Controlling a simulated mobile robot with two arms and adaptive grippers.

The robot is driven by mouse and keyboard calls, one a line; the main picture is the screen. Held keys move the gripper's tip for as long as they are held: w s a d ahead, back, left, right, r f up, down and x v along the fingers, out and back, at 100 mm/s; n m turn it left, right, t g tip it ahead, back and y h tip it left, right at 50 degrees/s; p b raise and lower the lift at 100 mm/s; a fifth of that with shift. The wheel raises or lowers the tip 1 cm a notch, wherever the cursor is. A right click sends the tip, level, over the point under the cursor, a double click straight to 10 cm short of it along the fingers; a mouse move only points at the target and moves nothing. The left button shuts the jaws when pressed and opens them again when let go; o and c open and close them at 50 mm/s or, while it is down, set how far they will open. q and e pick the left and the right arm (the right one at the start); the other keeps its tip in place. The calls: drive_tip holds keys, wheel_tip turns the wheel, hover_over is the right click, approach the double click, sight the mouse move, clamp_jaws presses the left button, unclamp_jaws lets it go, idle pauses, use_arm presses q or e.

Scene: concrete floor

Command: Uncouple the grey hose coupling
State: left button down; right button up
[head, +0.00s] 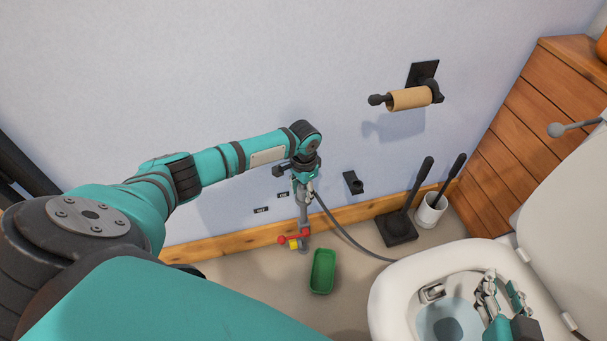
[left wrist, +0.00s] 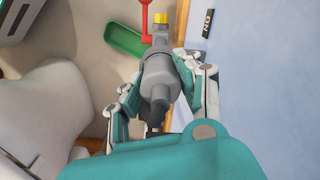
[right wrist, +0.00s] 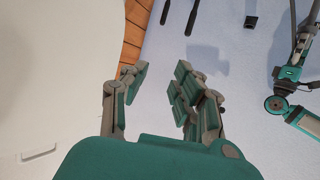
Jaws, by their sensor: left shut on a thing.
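The grey hose coupling (left wrist: 160,78) is a ribbed grey body in the middle of the left wrist view. My left gripper (left wrist: 156,88) is shut on it, one finger on each side. In the head view my left gripper (head: 304,184) is low by the wall and hides most of the coupling. Below it a grey pipe (head: 303,212) runs down to a valve with a red handle (head: 286,239) and a yellow part (head: 293,244). A grey hose (head: 345,234) curves from the gripper towards the toilet. My right gripper (right wrist: 157,86) is open and empty, over the toilet.
A green tray (head: 322,272) lies on the floor below the valve. The toilet (head: 385,290) is at the lower right. A black-based brush (head: 402,228) and a white brush holder (head: 430,212) stand by the wall. A paper roll holder (head: 410,98) is higher up.

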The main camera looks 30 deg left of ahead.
use_arm(q)
drive_tip(key=shift+w+a+r+n+p, duration=0.1)
drive_tip(key=shift+a+r+n+p, duration=0.05)
drive_tip(key=shift+n+p, duration=0.45)
drive_tip(key=shift+p, duration=0.05)
drive_tip(key=shift+n+p, duration=0.3)
drive_tip(key=shift+p, duration=0.1)
use_arm(e)
drive_tip(key=s+d+f+g+h, duration=0.1)
drive_tip(key=s+d+f+g, duration=0.1)
drive_tip(key=s+f+g, duration=0.3)
drive_tip(key=shift+s+d+f+h, duration=0.3)
drive_tip(key=shift+s+d+f, duration=0.05)
drive_tip(key=shift+s+f, duration=0.4)
idle(0.9)
drive_tip(key=shift+s+d+g, duration=0.1)
drive_tip(key=shift+s+g, duration=0.15)
drive_tip(key=shift+g, duration=0.05)
idle(0.3)
